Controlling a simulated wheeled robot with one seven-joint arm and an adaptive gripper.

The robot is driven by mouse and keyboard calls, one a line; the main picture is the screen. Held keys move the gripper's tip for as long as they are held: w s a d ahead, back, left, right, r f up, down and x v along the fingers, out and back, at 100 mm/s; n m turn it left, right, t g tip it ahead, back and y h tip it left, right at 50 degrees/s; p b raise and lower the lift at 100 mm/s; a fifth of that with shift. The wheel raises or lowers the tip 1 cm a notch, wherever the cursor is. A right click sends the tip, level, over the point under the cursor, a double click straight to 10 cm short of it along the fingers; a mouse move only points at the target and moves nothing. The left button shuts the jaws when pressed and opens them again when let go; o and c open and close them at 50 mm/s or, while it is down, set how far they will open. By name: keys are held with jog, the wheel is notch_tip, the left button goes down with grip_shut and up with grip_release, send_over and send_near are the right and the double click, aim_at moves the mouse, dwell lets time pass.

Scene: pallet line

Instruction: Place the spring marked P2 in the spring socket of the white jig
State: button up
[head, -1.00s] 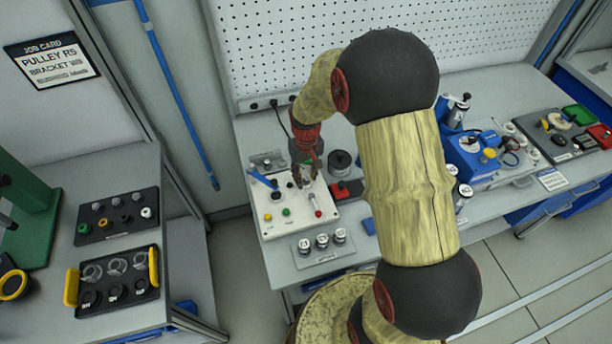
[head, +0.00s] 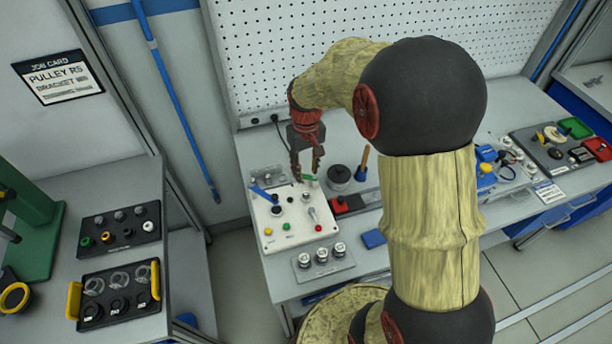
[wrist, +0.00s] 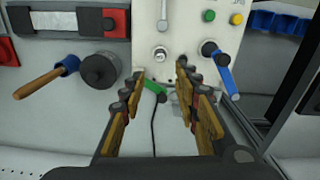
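The white jig (head: 275,240) lies on the bench, with a blue lever, a green lever and coloured buttons. It also shows in the wrist view (wrist: 195,35). My gripper (head: 307,174) is above the jig's back edge. In the wrist view my gripper (wrist: 160,88) has its fingers apart with nothing held between them. A short silver round piece (wrist: 160,53) sits on the jig just beyond the fingertips; I cannot tell whether it is the spring or a fitting. No P2 mark is readable.
A grey holder (head: 303,276) with three small round parts stands in front of the jig. A dark round pot (head: 339,175) and a wooden-handled tool (head: 362,165) stand right of my gripper. Two dark trays (head: 148,209) lie on the left table.

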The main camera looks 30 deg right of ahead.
jog(key=s+a+r+t, duration=0.1)
jog(key=s+a+r, duration=0.25)
jog(key=r, duration=0.35)
jog(key=s+a+r+t, duration=0.2)
jog(key=s+r, duration=0.3)
jog(key=r, duration=0.2)
jog(key=s+a+r+t, duration=0.1)
jog(key=s+a+r, duration=0.1)
jog(key=s, duration=0.4)
jog(key=s+a+r+t, duration=0.1)
jog(key=s+a+r, duration=0.1)
jog(key=s, duration=0.4)
jog(key=shift+a+r+n+t, duration=0.3)
jog(key=shift+a+r+n, duration=0.1)
jog(key=shift+r, duration=0.35)
notch_tip(320, 180, down, 3)
jog(key=b, duration=0.3)
jog(key=shift+f, duration=0.15)
jog(key=shift+o, duration=0.3)
